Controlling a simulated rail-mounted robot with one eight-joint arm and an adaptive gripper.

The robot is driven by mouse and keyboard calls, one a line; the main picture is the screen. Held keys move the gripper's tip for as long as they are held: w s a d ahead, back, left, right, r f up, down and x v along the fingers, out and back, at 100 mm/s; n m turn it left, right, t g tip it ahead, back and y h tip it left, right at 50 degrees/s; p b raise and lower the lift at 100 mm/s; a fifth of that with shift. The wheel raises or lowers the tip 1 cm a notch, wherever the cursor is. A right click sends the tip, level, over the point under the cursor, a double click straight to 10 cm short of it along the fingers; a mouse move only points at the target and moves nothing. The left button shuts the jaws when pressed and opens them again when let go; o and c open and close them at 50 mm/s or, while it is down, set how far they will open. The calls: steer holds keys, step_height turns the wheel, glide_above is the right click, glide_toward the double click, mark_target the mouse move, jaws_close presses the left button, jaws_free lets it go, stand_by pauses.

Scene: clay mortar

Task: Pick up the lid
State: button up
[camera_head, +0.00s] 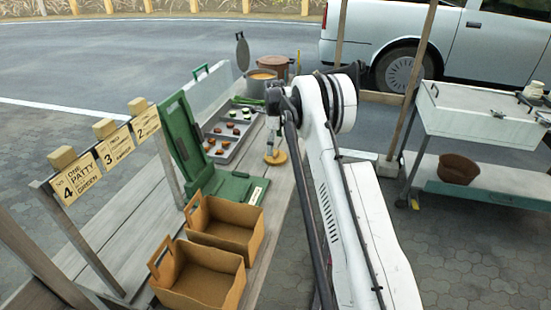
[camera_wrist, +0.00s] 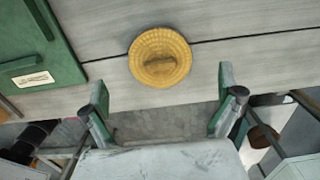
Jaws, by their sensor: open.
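A round yellow-tan woven lid (camera_wrist: 160,57) with a small raised handle bar across its middle lies flat on the grey plank counter. In the head view the lid (camera_head: 275,158) is on the counter, right of the green box. My gripper (camera_wrist: 163,92) is open and empty, its two green-padded fingers spread wider than the lid. In the wrist view the lid is beyond the fingertips, between their lines, and apart from both. In the head view my gripper (camera_head: 273,128) points down above the lid, partly hidden by my arm.
An open green box (camera_head: 225,185) and two cardboard trays (camera_head: 205,270) stand left and nearer. A metal tray of food pieces (camera_head: 226,151) and a pot (camera_head: 262,75) are farther back. A brown bowl (camera_head: 458,169) sits on the cart shelf at right.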

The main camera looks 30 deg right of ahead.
mark_target(276, 153)
step_height(276, 153, down, 5)
steer(key=shift+s+d+f, duration=0.1)
steer(key=c, duration=1)
